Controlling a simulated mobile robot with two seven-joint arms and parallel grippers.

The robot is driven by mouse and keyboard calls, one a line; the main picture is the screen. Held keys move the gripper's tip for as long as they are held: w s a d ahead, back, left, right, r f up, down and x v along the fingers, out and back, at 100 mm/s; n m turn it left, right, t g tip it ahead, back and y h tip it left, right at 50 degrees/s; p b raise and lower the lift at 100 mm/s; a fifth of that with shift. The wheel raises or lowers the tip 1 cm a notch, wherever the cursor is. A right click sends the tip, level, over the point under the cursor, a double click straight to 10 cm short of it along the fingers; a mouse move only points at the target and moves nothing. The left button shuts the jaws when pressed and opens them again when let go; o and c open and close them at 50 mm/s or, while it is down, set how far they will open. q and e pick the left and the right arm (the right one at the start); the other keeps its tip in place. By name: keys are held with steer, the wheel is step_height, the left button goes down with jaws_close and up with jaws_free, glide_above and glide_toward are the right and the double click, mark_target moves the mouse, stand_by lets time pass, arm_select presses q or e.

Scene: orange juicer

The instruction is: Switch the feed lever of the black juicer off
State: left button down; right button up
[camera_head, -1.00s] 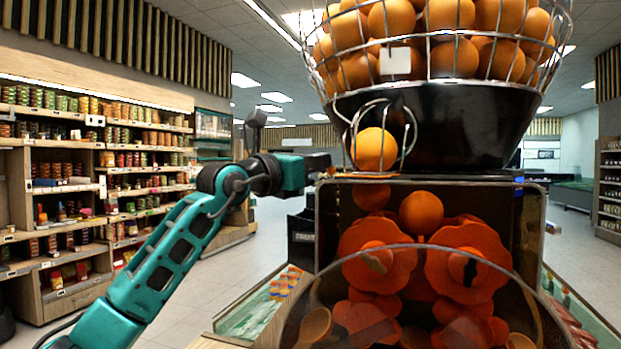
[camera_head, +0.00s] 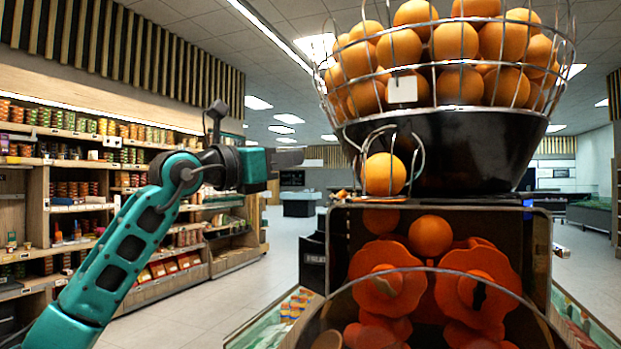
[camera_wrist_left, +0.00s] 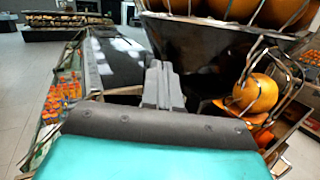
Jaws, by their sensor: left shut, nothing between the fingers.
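The black juicer (camera_head: 440,150) stands at the right of the head view, with a wire basket of oranges on top and one orange (camera_head: 384,174) in the wire feed guide. The guide's orange (camera_wrist_left: 254,94) also shows at the right of the left wrist view. A small orange-brown piece (camera_head: 341,194) sits at the housing's upper left corner; I cannot tell whether it is the feed lever. My left gripper (camera_head: 301,157) is shut and empty, left of the juicer and apart from it. Its closed fingers (camera_wrist_left: 162,84) show in the wrist view. My right gripper is not in view.
Orange squeezing drums (camera_head: 388,285) sit behind the juicer's clear front cover. A display counter (camera_head: 262,325) runs beside the juicer. Stocked shelves (camera_head: 75,190) stand at the left. Open floor (camera_head: 262,275) lies between the shelves and the counter.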

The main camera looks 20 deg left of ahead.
arm_select(q)
steer(key=s+r, duration=0.1)
steer(key=s+a, duration=0.1)
steer(key=shift+s+a+r, duration=0.2)
steer(key=shift+s+r, duration=0.1)
steer(key=shift+r, duration=0.1)
stand_by(0.3)
